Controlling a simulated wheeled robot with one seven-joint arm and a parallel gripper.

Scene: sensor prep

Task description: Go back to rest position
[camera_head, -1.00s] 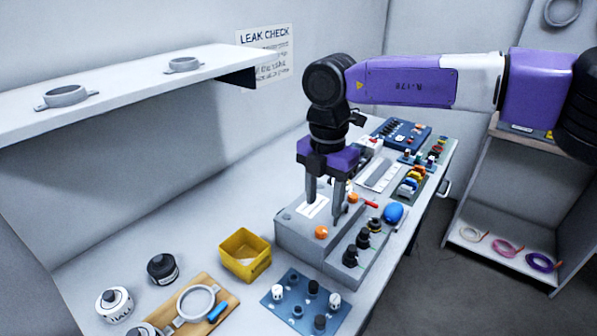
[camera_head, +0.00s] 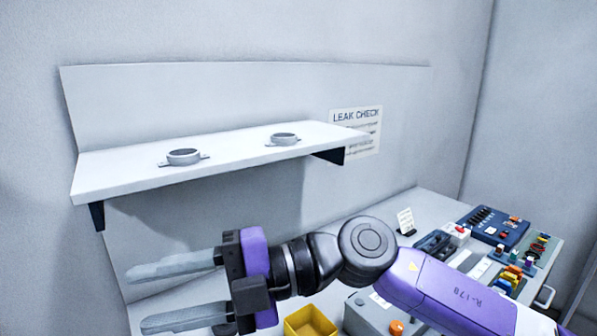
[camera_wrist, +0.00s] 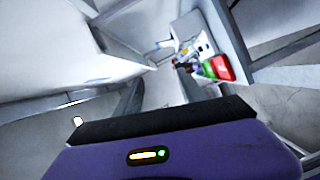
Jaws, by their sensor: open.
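My gripper (camera_head: 170,294) is open and empty in the head view. Its two long grey fingers point left, apart from each other, in front of the wall below the shelf. My purple arm stretches from the lower right across the workbench to it. In the wrist view the purple gripper body fills the bottom, and nothing shows held.
A white wall shelf (camera_head: 230,148) holds two grey ring clamps, one left (camera_head: 184,157) and one right (camera_head: 284,139). On the bench stand a yellow bin (camera_head: 310,322), a grey box with an orange knob (camera_head: 396,327), and a blue panel (camera_head: 494,226).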

